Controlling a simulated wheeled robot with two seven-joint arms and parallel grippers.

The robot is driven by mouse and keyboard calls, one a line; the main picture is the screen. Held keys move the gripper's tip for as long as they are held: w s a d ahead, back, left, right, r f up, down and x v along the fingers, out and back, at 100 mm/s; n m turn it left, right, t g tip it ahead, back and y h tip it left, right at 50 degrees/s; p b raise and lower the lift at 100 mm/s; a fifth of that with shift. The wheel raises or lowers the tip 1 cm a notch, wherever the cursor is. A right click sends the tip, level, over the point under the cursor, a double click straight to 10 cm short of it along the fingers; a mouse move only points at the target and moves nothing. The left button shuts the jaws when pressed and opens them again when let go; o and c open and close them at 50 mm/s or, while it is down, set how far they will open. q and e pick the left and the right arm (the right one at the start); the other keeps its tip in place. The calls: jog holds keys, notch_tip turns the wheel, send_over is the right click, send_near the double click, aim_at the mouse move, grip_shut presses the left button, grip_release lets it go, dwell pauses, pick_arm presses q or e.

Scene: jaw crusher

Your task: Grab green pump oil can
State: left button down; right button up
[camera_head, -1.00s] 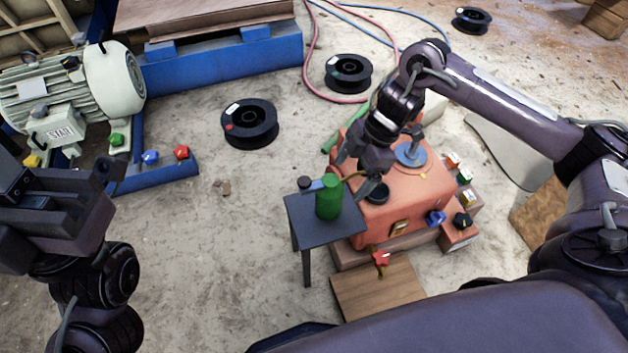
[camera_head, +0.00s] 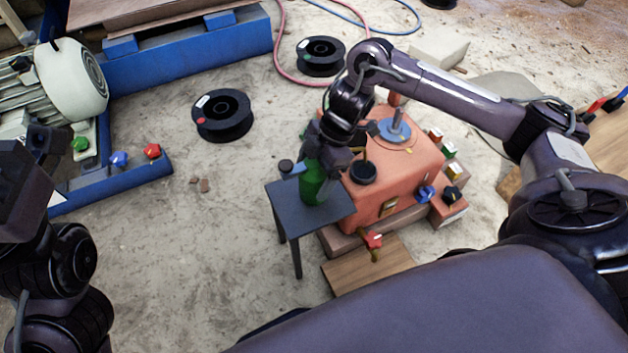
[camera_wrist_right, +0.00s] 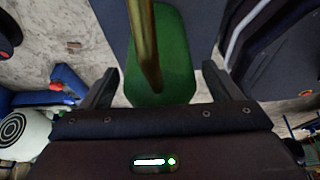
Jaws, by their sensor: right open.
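The green pump oil can (camera_head: 313,188) stands upright on a small dark table (camera_head: 290,212), its upper part partly hidden by my right gripper (camera_head: 327,160). In the right wrist view the can (camera_wrist_right: 172,50) lies between the two spread fingers of the right gripper (camera_wrist_right: 158,85), with its brass spout (camera_wrist_right: 143,40) pointing toward the camera. The right gripper is open, with gaps visible between the can and both fingers.
An orange machine (camera_head: 400,170) with knobs and a blue disc stands right behind the table. A small dark-capped item (camera_head: 286,166) is at the table's back corner. Black spools (camera_head: 222,115) and a motor (camera_head: 70,85) lie further off.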

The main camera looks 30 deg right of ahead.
jog(key=c, duration=1.4)
jog(key=shift+r, duration=0.15)
